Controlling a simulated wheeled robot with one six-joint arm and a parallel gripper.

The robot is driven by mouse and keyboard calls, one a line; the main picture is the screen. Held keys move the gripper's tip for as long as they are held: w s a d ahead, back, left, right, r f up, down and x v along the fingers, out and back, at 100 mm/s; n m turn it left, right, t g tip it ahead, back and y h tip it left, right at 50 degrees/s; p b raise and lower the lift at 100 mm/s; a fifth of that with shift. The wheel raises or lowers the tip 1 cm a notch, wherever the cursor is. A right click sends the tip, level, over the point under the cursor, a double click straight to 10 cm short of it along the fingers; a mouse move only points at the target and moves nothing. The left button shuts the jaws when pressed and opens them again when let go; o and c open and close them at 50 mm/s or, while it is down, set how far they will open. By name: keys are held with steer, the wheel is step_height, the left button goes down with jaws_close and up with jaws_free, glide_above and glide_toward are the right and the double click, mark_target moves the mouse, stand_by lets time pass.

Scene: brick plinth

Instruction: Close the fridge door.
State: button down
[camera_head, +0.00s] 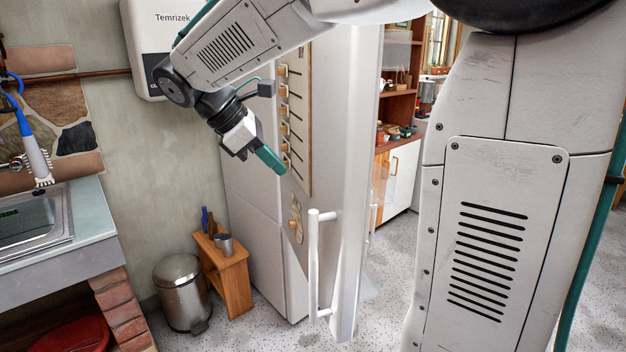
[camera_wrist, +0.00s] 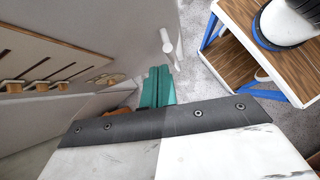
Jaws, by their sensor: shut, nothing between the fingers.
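The fridge door (camera_head: 335,130) is a tall white panel with a wooden strip of pegs and a white vertical bar handle (camera_head: 313,265). It appears to stand open, angled out from the pale fridge body (camera_head: 258,225); its hinge side and inside are hard to make out. My gripper (camera_head: 270,159) has green fingers, shut and empty. It is above and left of the handle in the head view, in front of the pegged face. The wrist view shows the shut fingers (camera_wrist: 158,86) below the handle (camera_wrist: 172,48), with the door face at left; contact cannot be told.
A wooden stool (camera_head: 235,275) with a metal cup and a steel bin (camera_head: 182,290) stand left of the fridge. A sink counter (camera_head: 50,240) is at far left. Speckled floor shows around the door's foot, and wooden shelves (camera_head: 398,90) stand behind it.

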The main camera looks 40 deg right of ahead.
steer(key=w+n+h, duration=0.1)
steer(key=w+n, duration=0.1)
steer(key=w, duration=0.2)
glide_toward(327, 189)
steer(key=x, duration=0.5)
steer(key=shift+w+a+f, duration=0.2)
steer(key=shift+a+f, duration=0.15)
steer(key=shift+s+d, duration=0.2)
steer(key=shift+d, duration=0.35)
